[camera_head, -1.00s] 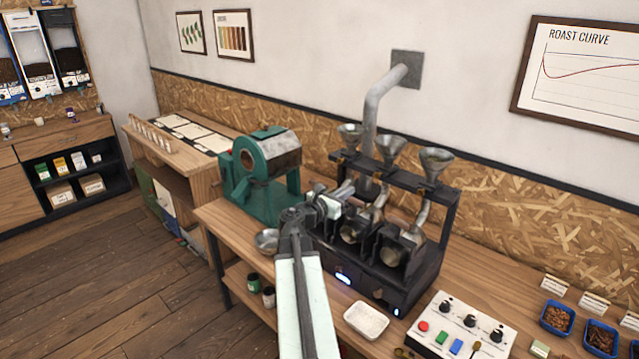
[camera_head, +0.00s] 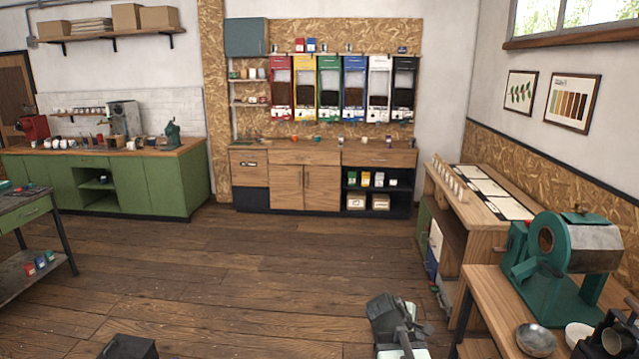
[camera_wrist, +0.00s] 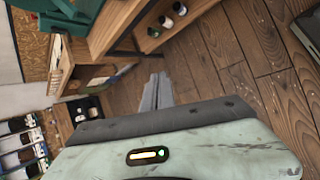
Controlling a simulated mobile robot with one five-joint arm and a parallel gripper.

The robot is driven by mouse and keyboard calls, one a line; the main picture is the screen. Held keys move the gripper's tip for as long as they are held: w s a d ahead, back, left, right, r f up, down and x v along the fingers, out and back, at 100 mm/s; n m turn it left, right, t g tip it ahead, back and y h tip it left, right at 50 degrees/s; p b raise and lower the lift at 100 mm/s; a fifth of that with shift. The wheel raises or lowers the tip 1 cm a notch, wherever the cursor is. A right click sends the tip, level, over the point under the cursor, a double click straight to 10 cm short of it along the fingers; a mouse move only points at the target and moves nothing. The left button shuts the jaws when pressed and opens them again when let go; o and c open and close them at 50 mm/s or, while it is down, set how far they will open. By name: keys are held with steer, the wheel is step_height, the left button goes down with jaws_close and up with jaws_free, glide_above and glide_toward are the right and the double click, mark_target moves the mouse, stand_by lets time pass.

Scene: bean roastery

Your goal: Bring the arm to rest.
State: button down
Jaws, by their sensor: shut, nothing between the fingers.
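My gripper (camera_wrist: 158,80) shows in the wrist view with its two grey fingers together and nothing between them. It is over the wooden floor, apart from the benches. In the head view, part of my arm (camera_head: 395,322) shows at the bottom, right of centre. It is folded low in front of the floor, left of the roaster bench. The fingertips cannot be made out in that view.
A wooden bench (camera_head: 483,284) bears a green roaster (camera_head: 549,285) and a metal bowl (camera_head: 536,340) at the right. A cupboard (camera_head: 290,187) stands under colourful bean dispensers at the back. A green counter (camera_head: 150,184) is at the left. The middle floor (camera_head: 250,270) is clear.

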steer(key=s+a+f+m+g+y, duration=0.1)
steer(key=s+a+f+m+y, duration=0.1)
steer(key=a, duration=0.4)
steer(key=s+a+f+m+g+y, duration=0.1)
steer(key=s+a+f+m+y, duration=0.1)
steer(key=s+a+m, duration=0.2)
steer(key=s+a+f+m+g+y, duration=0.2)
steer(key=a+m+y, duration=0.1)
steer(key=a+m, duration=0.3)
steer(key=shift+s+a, duration=0.4)
steer(key=shift+a, duration=0.4)
